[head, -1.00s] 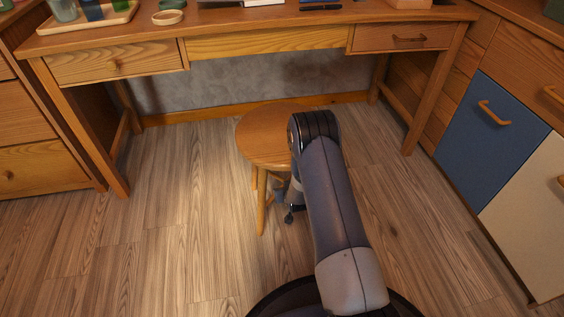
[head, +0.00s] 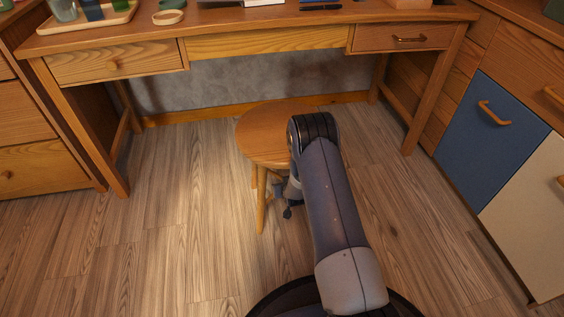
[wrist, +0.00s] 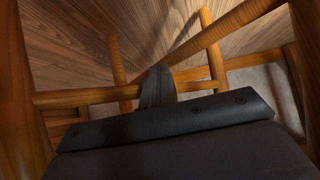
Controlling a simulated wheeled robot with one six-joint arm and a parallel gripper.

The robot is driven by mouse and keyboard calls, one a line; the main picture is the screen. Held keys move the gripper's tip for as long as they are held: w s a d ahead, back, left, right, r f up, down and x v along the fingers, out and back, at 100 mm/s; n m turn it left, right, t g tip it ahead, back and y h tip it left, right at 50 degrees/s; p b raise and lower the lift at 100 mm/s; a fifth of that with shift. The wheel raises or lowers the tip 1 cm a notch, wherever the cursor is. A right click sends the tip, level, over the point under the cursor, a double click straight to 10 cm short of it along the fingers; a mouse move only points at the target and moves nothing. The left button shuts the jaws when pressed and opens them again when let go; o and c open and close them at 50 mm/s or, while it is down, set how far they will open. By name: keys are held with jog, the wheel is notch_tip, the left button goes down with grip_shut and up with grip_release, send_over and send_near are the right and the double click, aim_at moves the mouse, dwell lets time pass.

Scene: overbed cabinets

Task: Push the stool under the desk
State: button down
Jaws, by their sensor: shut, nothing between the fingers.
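The round wooden stool (head: 262,138) stands upright on the floor in front of the desk (head: 264,42), its seat close to the knee opening between the drawers. My gripper (head: 281,189) is low, below the seat and among the legs, partly hidden by my arm and the stool. In the wrist view, my gripper (wrist: 157,75) is shut with nothing held. It lies across a stool rung (wrist: 85,97), with legs around it. I cannot tell if it presses on the rung. My arm hides the right part of the stool in the head view.
The desk's front legs (head: 85,130) stand wide on either side of the stool. Cabinets with a blue door (head: 490,135) line the right, and drawers (head: 40,165) stand at the left. Floor under the desk is clear. A tray (head: 85,20) sits on the desktop.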

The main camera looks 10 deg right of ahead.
jog(key=shift+w+r, duration=0.15)
jog(key=shift+w, duration=0.65)
jog(key=shift+w+r, duration=0.1)
jog(key=shift+w, duration=0.7)
jog(key=shift+w, duration=0.2)
jog(key=shift+w+a, duration=0.1)
jog(key=shift+w, duration=2.3)
jog(key=shift+w+a+p, duration=0.1)
jog(key=shift+w+p, duration=1.5)
jog(key=shift+w, duration=0.85)
